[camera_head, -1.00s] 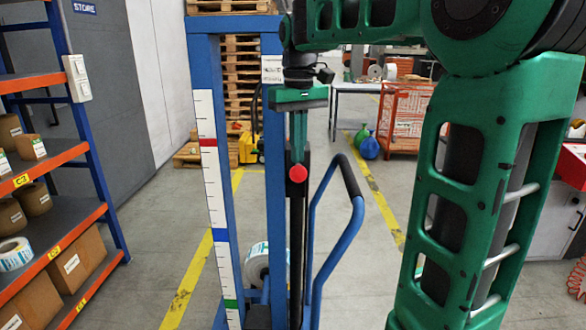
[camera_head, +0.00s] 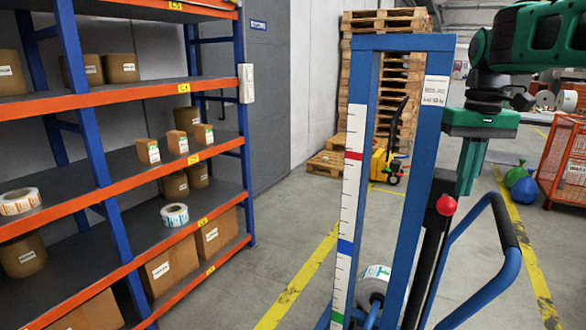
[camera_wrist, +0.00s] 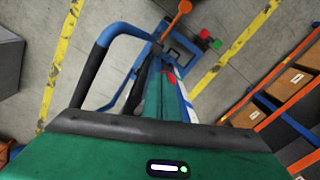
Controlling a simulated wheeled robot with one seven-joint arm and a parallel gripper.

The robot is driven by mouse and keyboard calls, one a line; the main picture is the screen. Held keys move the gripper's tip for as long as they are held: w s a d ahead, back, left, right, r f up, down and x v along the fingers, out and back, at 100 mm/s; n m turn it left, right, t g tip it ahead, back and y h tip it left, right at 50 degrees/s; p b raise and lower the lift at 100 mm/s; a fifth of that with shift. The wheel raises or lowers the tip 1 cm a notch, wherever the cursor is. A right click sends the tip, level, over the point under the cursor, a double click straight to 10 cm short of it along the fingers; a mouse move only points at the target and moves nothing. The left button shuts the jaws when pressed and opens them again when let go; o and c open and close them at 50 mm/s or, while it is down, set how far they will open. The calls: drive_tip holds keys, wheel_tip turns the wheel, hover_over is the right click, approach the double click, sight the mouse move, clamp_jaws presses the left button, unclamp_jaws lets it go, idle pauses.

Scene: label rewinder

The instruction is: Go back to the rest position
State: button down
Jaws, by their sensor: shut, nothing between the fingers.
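My gripper (camera_head: 467,192) hangs down at the right of the head view, with its green fingers together and empty. It shows near the red knob (camera_head: 446,204) of the blue lift trolley (camera_head: 423,140); I cannot tell the gap in depth. In the wrist view my green gripper (camera_wrist: 160,88) points at the trolley with nothing between its fingers. A white label roll (camera_head: 374,284) sits low on the trolley, partly hidden by its frame.
The trolley's blue handle (camera_head: 508,262) curves out at the lower right, close below my gripper. An orange-and-blue shelf (camera_head: 130,267) with boxes and label rolls fills the left. Wooden pallets (camera_head: 385,65) and a red cage (camera_head: 563,165) stand behind. The floor between shelf and trolley is clear.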

drive_tip(key=s+d+f+m, duration=0.2)
drive_tip(key=s+f+m, duration=0.3)
drive_tip(key=s+f, duration=1.4)
drive_tip(key=s, duration=0.4)
drive_tip(key=shift+s+f, duration=0.3)
drive_tip(key=shift+f, duration=0.05)
drive_tip(key=shift+w, duration=0.15)
drive_tip(key=shift+w+f, duration=0.2)
drive_tip(key=shift+w, duration=0.3)
